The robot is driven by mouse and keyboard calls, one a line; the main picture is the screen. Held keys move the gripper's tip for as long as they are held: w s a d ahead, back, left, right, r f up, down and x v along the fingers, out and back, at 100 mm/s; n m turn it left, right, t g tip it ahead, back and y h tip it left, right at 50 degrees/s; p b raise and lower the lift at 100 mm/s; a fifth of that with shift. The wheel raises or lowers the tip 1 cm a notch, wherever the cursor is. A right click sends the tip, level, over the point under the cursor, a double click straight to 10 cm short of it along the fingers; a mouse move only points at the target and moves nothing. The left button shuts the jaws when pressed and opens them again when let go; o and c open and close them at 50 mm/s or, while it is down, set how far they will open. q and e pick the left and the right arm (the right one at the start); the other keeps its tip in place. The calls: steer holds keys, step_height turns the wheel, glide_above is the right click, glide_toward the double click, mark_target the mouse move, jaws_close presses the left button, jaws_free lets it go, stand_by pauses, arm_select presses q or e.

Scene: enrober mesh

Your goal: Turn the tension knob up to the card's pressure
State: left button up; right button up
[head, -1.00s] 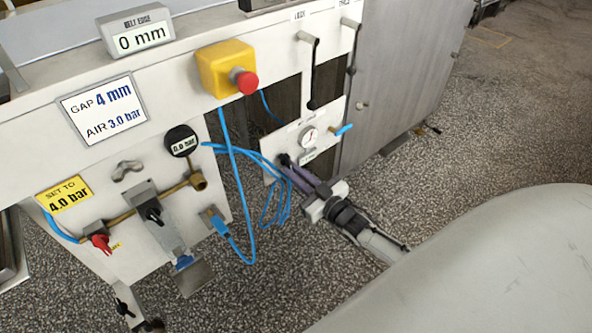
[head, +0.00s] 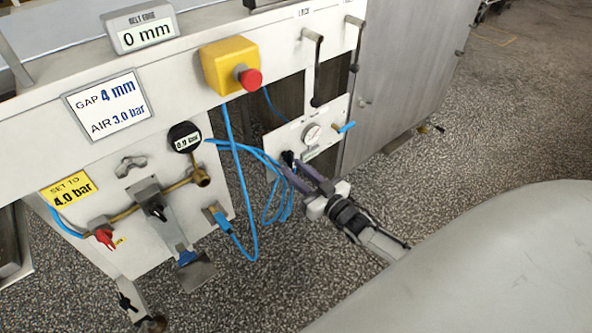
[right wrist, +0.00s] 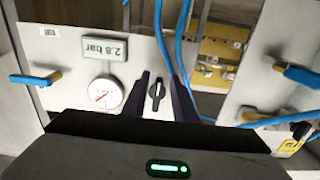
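The tension knob (right wrist: 156,92) is a small black knob on a white panel (head: 274,145). In the right wrist view it sits between the two dark fingers of my right gripper (right wrist: 160,76), with gaps visible on both sides. The gripper (head: 294,166) is open around it. Beside the knob are a round dial gauge (right wrist: 105,94) and a display (right wrist: 104,48) reading 2.8 bar, upside down in that view. The card (head: 108,104) on the machine reads GAP 4 mm, AIR 3.0 bar. My left gripper is not in view.
A yellow tag (head: 69,189) reads SET TO 4.0 bar, near a red valve handle (head: 105,238) and a round 0.0 bar gauge (head: 184,137). A red stop button (head: 249,79) sits above. Blue hoses (head: 240,185) hang left of my right gripper. A blue-handled valve (head: 346,127) is right of the gauge.

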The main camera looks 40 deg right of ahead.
steer(key=shift+s, duration=0.1)
steer(key=shift+s, duration=0.4)
arm_select(q)
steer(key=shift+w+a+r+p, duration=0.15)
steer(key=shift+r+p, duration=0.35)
steer(key=shift+p, duration=0.75)
arm_select(e)
steer(key=s, duration=0.9)
steer(key=shift+s+d, duration=0.15)
steer(key=shift+d, duration=0.25)
